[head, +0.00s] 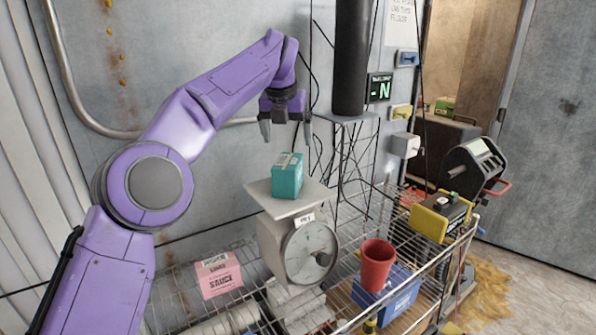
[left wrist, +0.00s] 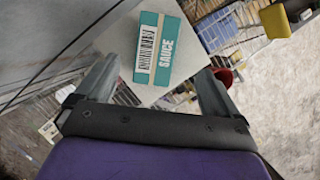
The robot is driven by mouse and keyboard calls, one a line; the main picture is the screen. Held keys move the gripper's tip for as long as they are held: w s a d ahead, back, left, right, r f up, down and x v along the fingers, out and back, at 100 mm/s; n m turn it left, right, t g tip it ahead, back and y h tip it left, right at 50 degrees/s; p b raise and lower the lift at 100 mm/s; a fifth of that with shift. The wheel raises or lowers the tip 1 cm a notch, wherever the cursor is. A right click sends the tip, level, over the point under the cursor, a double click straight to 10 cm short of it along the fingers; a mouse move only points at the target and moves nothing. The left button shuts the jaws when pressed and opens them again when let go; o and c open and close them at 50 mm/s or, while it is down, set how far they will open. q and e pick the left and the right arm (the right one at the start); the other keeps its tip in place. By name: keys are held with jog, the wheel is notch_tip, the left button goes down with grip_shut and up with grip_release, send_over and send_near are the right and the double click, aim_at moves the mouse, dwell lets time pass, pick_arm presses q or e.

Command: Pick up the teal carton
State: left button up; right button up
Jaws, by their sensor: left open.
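The teal carton (head: 287,177) stands on the flat pan (head: 259,192) of a dial scale (head: 294,250). In the left wrist view the teal carton (left wrist: 160,52) shows a barcode and the word SAUCE, and it lies beyond the fingers, between their lines. My left gripper (head: 286,135) is open and empty, above the carton and pointing down, with a gap between the fingertips and the carton's top. It also shows in the left wrist view (left wrist: 158,80) with its fingers spread. My right gripper is not in view.
The scale stands on a wire rack (head: 350,310) with a pink box (head: 218,275), a red cup (head: 377,264) and a blue box (head: 388,295). A black post (head: 350,60) and hanging cables are close to the right of my gripper. A wall is behind.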

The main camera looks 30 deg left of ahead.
aim_at(288, 161)
pick_arm(q)
jog(key=f, duration=0.3)
jog(key=shift+s+a, duration=0.2)
jog(key=shift+a, duration=0.15)
jog(key=shift+s+a+f, duration=0.1)
jog(key=shift+s+f, duration=0.05)
jog(key=shift+s, duration=0.1)
jog(key=w+f, duration=0.1)
jog(key=w+f+p, duration=0.1)
jog(key=f, duration=0.1)
jog(key=w+f, duration=0.2)
jog(key=shift+a+f+p, duration=0.15)
jog(key=shift+a+p, duration=0.05)
jog(key=shift+p, duration=0.15)
jog(key=shift+s, duration=0.5)
jog(key=shift+w+f, duration=0.2)
jog(key=shift+w, duration=0.1)
jog(key=shift+s, duration=0.1)
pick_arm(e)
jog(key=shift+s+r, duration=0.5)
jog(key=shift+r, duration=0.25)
